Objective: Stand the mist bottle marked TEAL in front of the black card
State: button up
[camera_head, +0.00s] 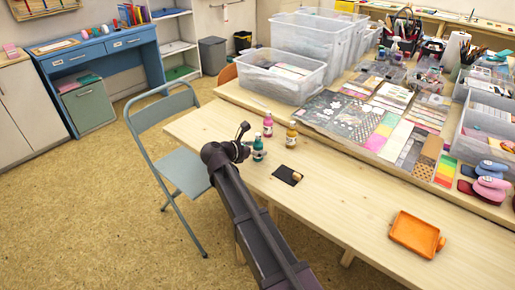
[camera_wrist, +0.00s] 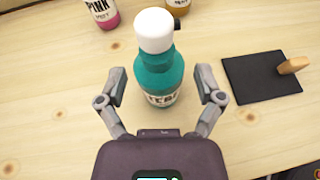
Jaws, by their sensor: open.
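The teal mist bottle (camera_wrist: 158,75) with a white cap stands upright on the table, its label partly readable as TEAL. It also shows in the head view (camera_head: 258,150), beside the end of my arm. My gripper (camera_wrist: 160,98) is open, with one finger on each side of the bottle's lower part; I cannot tell whether either finger touches it. The black card (camera_wrist: 262,78) lies flat to the right of the bottle, with a small wooden-handled object (camera_wrist: 293,65) on it. The card is also in the head view (camera_head: 285,174).
A pink bottle (camera_head: 267,125) and an amber bottle (camera_head: 291,135) stand behind the teal one. An orange tray (camera_head: 412,234) lies far right. Patterned sheets and clear bins (camera_head: 282,80) fill the back. The wooden table (camera_head: 345,205) is clear between card and tray.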

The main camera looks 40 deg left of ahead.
jog(key=p+v, duration=0.3)
jog(key=v, duration=0.7)
jog(key=shift+p, duration=0.4)
jog(key=shift+v, duration=0.8)
